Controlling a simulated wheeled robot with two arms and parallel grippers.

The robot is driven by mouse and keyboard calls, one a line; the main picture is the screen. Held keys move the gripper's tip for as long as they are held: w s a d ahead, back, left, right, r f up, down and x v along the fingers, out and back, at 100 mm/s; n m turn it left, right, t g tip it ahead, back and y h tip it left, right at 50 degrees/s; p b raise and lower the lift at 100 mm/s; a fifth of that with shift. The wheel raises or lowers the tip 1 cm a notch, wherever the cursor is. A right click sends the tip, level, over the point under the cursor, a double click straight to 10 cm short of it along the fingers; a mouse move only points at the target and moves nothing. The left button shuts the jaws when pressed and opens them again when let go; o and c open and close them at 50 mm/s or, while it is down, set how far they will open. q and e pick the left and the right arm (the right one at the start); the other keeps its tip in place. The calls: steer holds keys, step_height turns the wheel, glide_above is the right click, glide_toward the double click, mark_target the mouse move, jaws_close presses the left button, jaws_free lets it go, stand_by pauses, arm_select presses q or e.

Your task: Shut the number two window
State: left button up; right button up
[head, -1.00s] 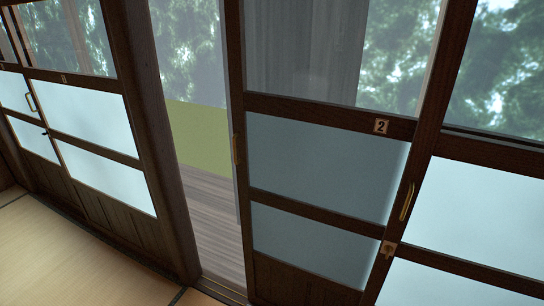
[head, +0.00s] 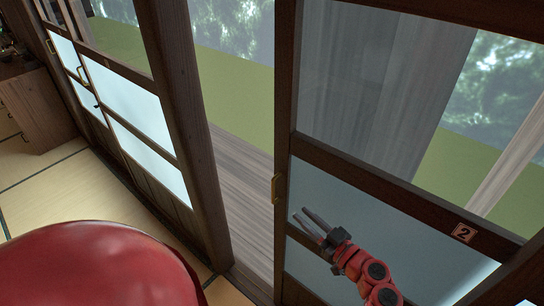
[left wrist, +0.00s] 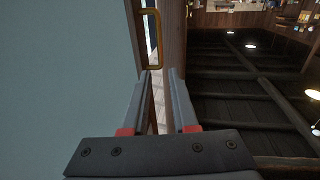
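The number two window is a dark wood sliding panel with frosted lower panes (head: 330,195) and a number plate reading 2 (head: 464,233). A gap with the outside showing lies between its left edge and the thick post (head: 205,150). A brass handle (head: 275,189) sits on its left stile; it also shows in the left wrist view (left wrist: 152,38). My left gripper (head: 304,215) is in front of the panel, just right of and below the handle. In the wrist view its fingers (left wrist: 161,73) are apart, with nothing held; the handle is beyond their tips. My right gripper is not in view.
More sliding panels (head: 140,125) stand left of the post. A wooden cabinet (head: 38,110) stands at the far left on the tatami floor (head: 60,190). Wooden boards (head: 240,180) and green ground show outside through the gap. The red shape at the bottom left is hard to identify.

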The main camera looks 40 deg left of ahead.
mark_target(274, 188)
arm_select(q)
steer(key=p+x, duration=0.5)
steer(key=x, duration=1)
steer(key=shift+w+a+r, duration=0.1)
steer(key=shift+a+r, duration=0.05)
steer(key=shift+a, duration=0.25)
steer(key=shift+w+a, duration=0.15)
steer(key=shift+a, duration=0.35)
jaws_close()
